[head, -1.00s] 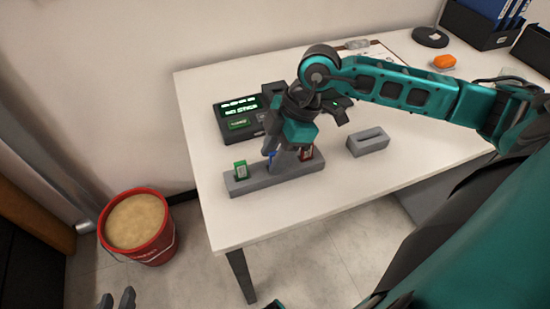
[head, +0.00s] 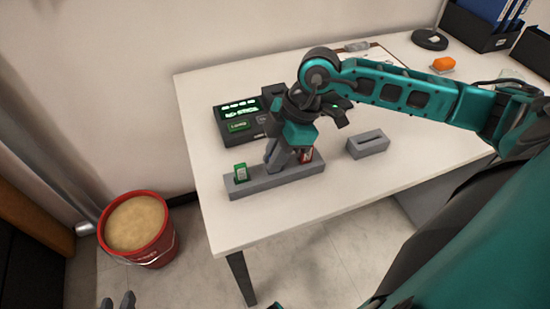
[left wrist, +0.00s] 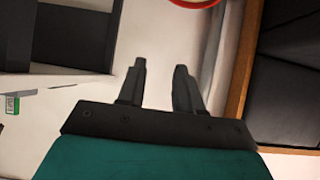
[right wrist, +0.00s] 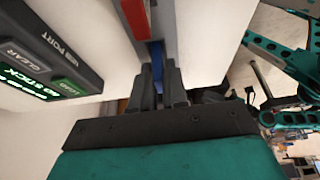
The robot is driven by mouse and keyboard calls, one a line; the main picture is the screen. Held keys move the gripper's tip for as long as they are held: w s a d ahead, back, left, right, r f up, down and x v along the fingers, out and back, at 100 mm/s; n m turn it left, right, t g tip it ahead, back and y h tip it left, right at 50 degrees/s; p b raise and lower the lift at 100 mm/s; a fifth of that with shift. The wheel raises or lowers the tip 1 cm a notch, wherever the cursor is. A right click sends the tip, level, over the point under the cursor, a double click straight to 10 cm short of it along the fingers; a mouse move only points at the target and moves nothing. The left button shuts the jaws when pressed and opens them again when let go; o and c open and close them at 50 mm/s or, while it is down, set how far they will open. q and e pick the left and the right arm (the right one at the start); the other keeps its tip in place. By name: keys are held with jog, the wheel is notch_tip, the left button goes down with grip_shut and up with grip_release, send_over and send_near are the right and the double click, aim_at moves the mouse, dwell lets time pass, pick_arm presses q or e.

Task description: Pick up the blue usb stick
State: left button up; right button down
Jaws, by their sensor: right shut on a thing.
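The blue usb stick (right wrist: 158,76) shows as a thin blue strip between the fingers of my right gripper (right wrist: 160,82) in the right wrist view. My right gripper (head: 275,164) is shut on it at the grey holder (head: 255,186) on the table. In the head view the fingers hide the stick. A green usb stick (head: 241,173) stands in the holder to the left, and a red one (head: 306,155) stands to the right. My left gripper (left wrist: 160,75) is open and empty, away from the table; its tips show at the bottom left of the head view (head: 118,301).
The laser marker (head: 238,122) with a lit screen stands behind the holder. A grey slotted block (head: 368,144) sits to the right. A red bucket of sand (head: 137,226) stands on the floor left of the table. An orange object (head: 443,64) lies at the back right.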

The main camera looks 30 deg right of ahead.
jog(key=shift+r, duration=0.1)
